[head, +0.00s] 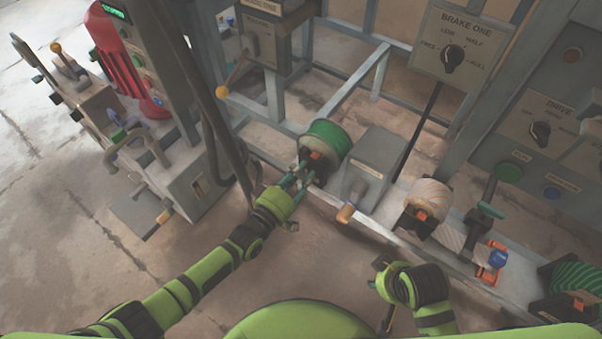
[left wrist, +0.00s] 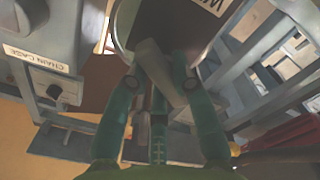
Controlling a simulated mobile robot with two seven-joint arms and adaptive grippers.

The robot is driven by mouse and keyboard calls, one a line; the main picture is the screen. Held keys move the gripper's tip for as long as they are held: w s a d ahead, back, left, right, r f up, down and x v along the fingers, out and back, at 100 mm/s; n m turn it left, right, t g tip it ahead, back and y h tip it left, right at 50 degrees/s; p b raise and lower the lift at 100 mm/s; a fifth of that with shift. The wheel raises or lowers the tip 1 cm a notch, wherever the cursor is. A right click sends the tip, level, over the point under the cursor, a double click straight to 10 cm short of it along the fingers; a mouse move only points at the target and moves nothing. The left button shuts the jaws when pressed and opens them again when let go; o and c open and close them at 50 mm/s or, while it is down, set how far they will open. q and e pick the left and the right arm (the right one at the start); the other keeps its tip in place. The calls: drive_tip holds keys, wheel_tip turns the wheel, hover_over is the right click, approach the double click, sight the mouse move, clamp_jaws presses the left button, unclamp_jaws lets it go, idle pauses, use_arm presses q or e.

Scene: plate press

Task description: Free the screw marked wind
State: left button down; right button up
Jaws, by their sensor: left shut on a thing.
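My left gripper (head: 296,180) is at the green spool (head: 327,139) on the low grey frame. In the left wrist view its two green fingers (left wrist: 157,80) are shut on a pale grey bar (left wrist: 156,68) standing out from a dark block. A label (left wrist: 209,6) on that block is cut off by the frame edge; only a letter like W shows. I take the grey bar as the wind screw, but cannot confirm this. My right gripper (head: 386,292) is low at centre right, away from the frame; its fingers are too unclear to judge.
Right of the spool are a grey box (head: 371,160), a wooden-ended handle (head: 346,213), a pale roll (head: 430,196) and an orange and blue clamp (head: 492,262). A BRAKE ONE panel (head: 467,42) stands behind. A press with a red cylinder (head: 118,55) is at left. The floor in front is clear.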

use_arm(q)
drive_tip(key=c, duration=1)
unclamp_jaws()
drive_tip(key=shift+c, duration=0.2)
use_arm(e)
drive_tip(key=shift+w, duration=0.15)
drive_tip(key=shift+r, duration=0.1)
use_arm(q)
drive_tip(key=v, duration=1.2)
